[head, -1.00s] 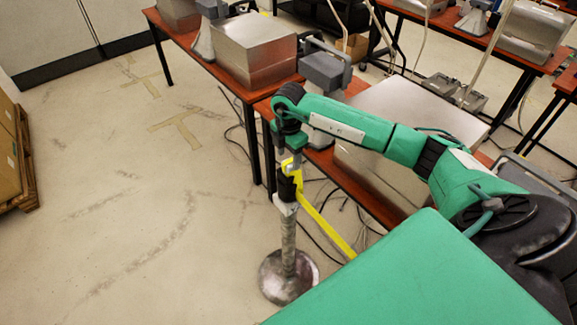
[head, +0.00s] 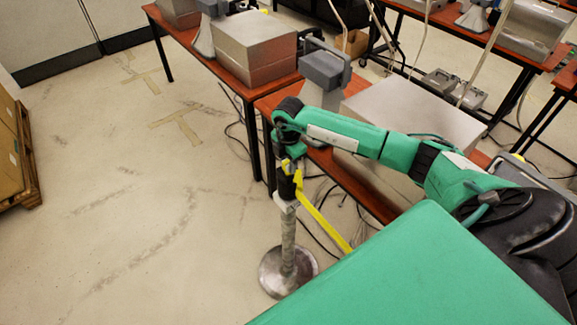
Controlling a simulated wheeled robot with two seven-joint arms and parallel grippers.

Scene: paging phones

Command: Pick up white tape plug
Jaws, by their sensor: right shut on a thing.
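A metal post (head: 288,245) stands upright on a round base (head: 287,271) on the floor. The white tape plug (head: 284,206) is at the post's head, just below the black part. A yellow tape (head: 325,226) hangs from the head and slopes down to the right. My right gripper (head: 287,187) points down at the post's head and is shut at the plug. Its fingertips are dark, small and partly hidden by the yellow piece, so the exact contact is hard to see. My left gripper is not in view.
A red-brown table (head: 267,104) behind the post carries metal boxes (head: 255,47) and a grey device (head: 324,72). Cables lie on the floor beneath it. Stacked cartons (head: 10,150) stand on a pallet at far left. The floor left of the post is clear.

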